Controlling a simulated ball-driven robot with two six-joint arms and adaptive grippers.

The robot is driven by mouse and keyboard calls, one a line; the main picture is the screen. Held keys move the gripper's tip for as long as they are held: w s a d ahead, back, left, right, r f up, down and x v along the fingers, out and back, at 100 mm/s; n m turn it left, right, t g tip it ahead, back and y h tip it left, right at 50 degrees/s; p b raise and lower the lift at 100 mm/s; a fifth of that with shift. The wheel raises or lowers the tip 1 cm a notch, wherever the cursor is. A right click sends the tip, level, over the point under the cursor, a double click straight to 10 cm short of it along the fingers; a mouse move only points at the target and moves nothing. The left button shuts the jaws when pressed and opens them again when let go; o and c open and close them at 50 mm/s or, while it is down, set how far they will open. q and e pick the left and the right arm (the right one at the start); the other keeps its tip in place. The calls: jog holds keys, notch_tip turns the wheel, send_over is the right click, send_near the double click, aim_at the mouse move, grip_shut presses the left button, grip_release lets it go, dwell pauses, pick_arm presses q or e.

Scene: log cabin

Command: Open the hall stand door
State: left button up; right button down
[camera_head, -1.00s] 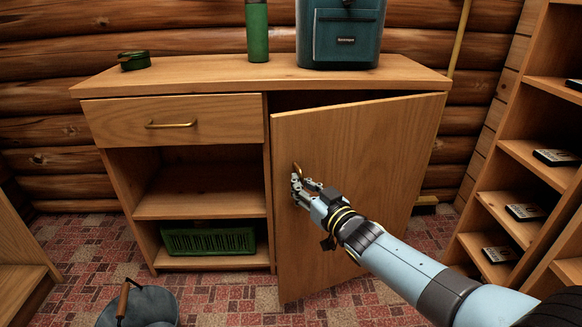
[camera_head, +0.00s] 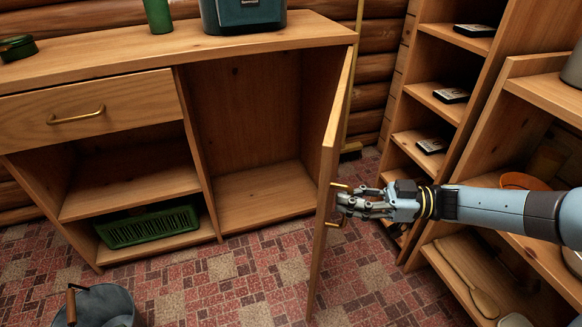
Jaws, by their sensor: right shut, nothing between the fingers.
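The hall stand (camera_head: 203,180) is a wooden cabinet with its right compartment showing empty. Its door (camera_head: 335,130) is hinged at the right and swung well out, seen nearly edge-on. The brass door handle (camera_head: 335,224) shows near the door's free edge, partly hidden by my fingers. My right gripper (camera_head: 342,203) is shut at the handle, with nothing held between its fingers. Whether the fingers touch the handle or the door cannot be told. My left gripper is out of view.
Open shelves (camera_head: 433,95) with small dark boxes stand close on the right, behind my right arm. A grey bucket (camera_head: 105,306) stands on the floor at lower left. A green crate (camera_head: 150,226) lies in the lower left compartment.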

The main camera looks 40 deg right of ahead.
jog(key=b+v, duration=0.2)
jog(key=v, duration=0.7)
jog(key=shift+s+d+f, duration=0.25)
jog(key=shift+d, duration=0.05)
jog(key=c, duration=2)
grip_release()
jog(key=shift+s+d+r, duration=0.15)
jog(key=shift+d, duration=0.15)
jog(key=o, duration=0.6)
jog(key=shift+a+r, duration=0.1)
jog(key=shift+v, duration=3.7)
jog(key=shift+c, duration=0.3)
